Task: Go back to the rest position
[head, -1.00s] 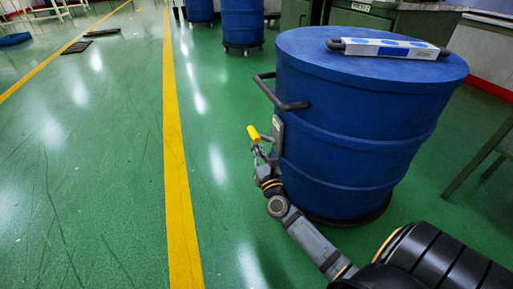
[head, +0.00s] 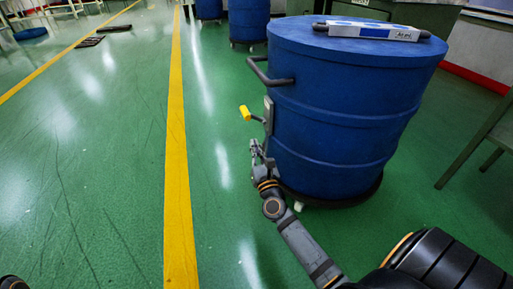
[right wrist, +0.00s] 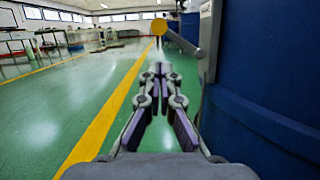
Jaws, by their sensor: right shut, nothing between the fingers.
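My right gripper (head: 257,150) is beside the left side of the large blue drum (head: 335,110), just below a yellow-tipped handle (head: 245,113) on a grey bracket. It is shut and empty, apart from the handle. In the right wrist view the gripper's fingers (right wrist: 159,70) point forward with their tips close together. The yellow tip (right wrist: 159,27) shows above and beyond them, and the drum wall (right wrist: 265,90) fills the right side. My left gripper is not in view.
A yellow floor line (head: 177,170) runs along the open green floor to the left of the drum. The drum has a dark side handle (head: 268,76) and a long white-and-blue object (head: 370,31) on its lid. More blue drums (head: 248,20) stand behind. A green table frame (head: 480,145) is at right.

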